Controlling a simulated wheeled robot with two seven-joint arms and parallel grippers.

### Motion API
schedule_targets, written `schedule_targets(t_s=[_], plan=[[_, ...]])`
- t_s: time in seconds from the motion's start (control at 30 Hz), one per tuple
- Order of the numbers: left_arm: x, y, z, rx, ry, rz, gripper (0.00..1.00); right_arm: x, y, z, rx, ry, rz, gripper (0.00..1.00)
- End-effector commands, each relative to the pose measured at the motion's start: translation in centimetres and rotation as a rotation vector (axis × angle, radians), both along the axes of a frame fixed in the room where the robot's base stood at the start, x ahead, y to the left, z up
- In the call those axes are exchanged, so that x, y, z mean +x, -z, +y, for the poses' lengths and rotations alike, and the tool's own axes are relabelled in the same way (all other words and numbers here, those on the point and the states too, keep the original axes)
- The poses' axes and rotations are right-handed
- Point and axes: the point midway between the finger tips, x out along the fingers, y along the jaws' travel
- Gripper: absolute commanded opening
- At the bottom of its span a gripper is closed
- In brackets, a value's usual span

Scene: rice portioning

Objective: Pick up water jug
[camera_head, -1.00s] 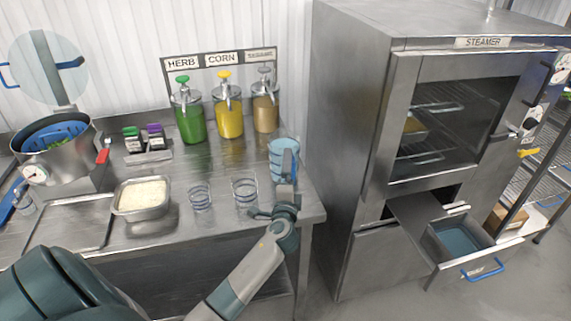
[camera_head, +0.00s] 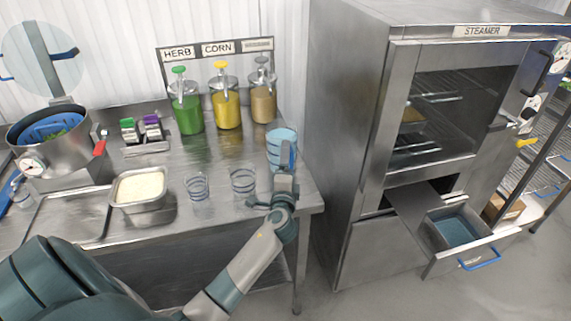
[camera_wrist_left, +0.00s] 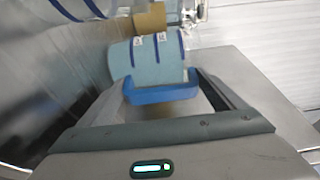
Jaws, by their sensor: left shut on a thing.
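The water jug (camera_head: 282,148) is light blue and see-through, with a blue handle (camera_head: 292,155). It stands upright at the right end of the steel counter, near the steamer. My left gripper (camera_head: 286,173) reaches it from the front and is shut on the handle. In the left wrist view the jug (camera_wrist_left: 147,58) lies just beyond the fingers, with the blue handle (camera_wrist_left: 160,95) between them. I cannot tell whether the jug's base touches the counter. My right gripper is not in view.
Two glasses (camera_head: 242,182) and a rice pan (camera_head: 138,188) stand left of the jug. Herb, corn and brown dispensers (camera_head: 226,103) stand behind. The steamer (camera_head: 420,110) is at the right, with its lower drawer (camera_head: 470,240) pulled out. A pot (camera_head: 60,150) is at the far left.

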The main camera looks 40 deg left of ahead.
Motion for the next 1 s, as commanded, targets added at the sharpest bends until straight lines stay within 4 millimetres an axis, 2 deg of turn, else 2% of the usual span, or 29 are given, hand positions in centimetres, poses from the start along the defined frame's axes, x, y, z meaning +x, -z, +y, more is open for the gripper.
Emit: schedule_targets(t_s=[0.47,0.73,1.0], plan=[[0.1,-2.3,0.0,0.004,0.001,-0.009,0.26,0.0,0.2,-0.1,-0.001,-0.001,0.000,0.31],[0.1,-4.3,0.0,0.004,0.002,-0.012,0.26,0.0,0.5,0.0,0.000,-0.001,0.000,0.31],[1.7,-5.5,-1.4,0.003,0.001,-0.012,0.26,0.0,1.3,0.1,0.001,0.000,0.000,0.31]])
